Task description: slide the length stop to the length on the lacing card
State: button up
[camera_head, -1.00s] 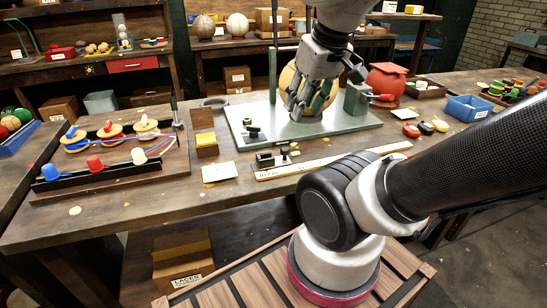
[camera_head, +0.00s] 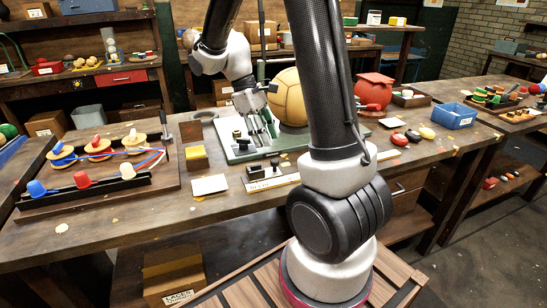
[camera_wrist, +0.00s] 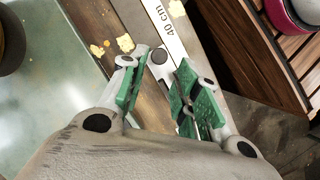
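The length stop (camera_head: 265,170) is a small black block with a knob, at the left end of the white ruler (camera_head: 274,184) near the table's front. My arm hides the ruler's right part in the head view. The lacing card (camera_head: 210,185) is white and lies left of the ruler; its print is too small to read. My gripper (camera_head: 265,132) points down over the green plate, behind the stop. In the wrist view my gripper (camera_wrist: 163,88) is open, with green pads apart.
A tan ball (camera_head: 290,97) stands on the green plate (camera_head: 240,155), right of my gripper. A yellow block holder (camera_head: 196,158) and a lacing rack (camera_head: 100,165) stand at left. A red ball (camera_head: 372,92) and a blue tray (camera_head: 455,116) are at right.

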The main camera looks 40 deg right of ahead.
aim_at(274, 160)
jog(key=x, duration=0.7)
jog(key=shift+f, duration=0.2)
jog(key=shift+d, duration=0.1)
grip_shut()
